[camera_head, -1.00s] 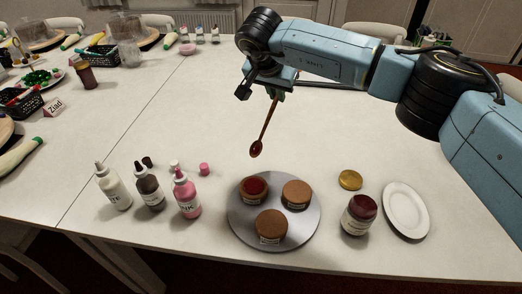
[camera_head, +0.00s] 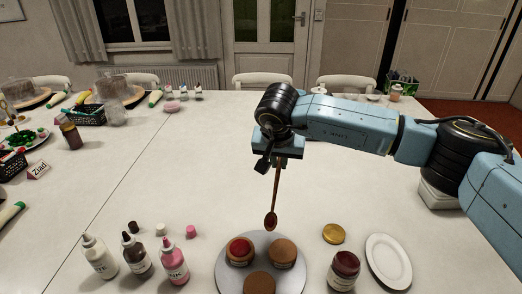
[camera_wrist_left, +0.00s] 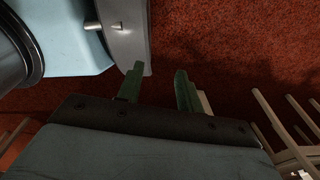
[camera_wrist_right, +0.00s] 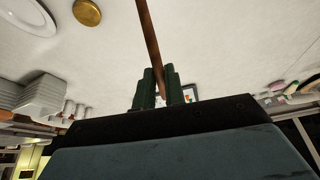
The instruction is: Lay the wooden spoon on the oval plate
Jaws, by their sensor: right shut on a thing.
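The wooden spoon (camera_head: 274,200) hangs bowl-down from my right gripper (camera_head: 279,160), above the table behind the turntable. In the right wrist view my right gripper (camera_wrist_right: 160,82) is shut on the handle of the spoon (camera_wrist_right: 148,35). The white oval plate (camera_head: 388,260) lies empty on the table at the right; part of it also shows in the right wrist view (camera_wrist_right: 32,18). My left gripper (camera_wrist_left: 158,88) is seen only in the left wrist view, open and empty, with red floor behind it.
A grey turntable (camera_head: 230,288) bears small cakes at front centre. An open jar (camera_head: 343,270) and a gold lid (camera_head: 334,234) stand between it and the plate. Several squeeze bottles (camera_head: 137,258) stand at the front left. The table's middle is clear.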

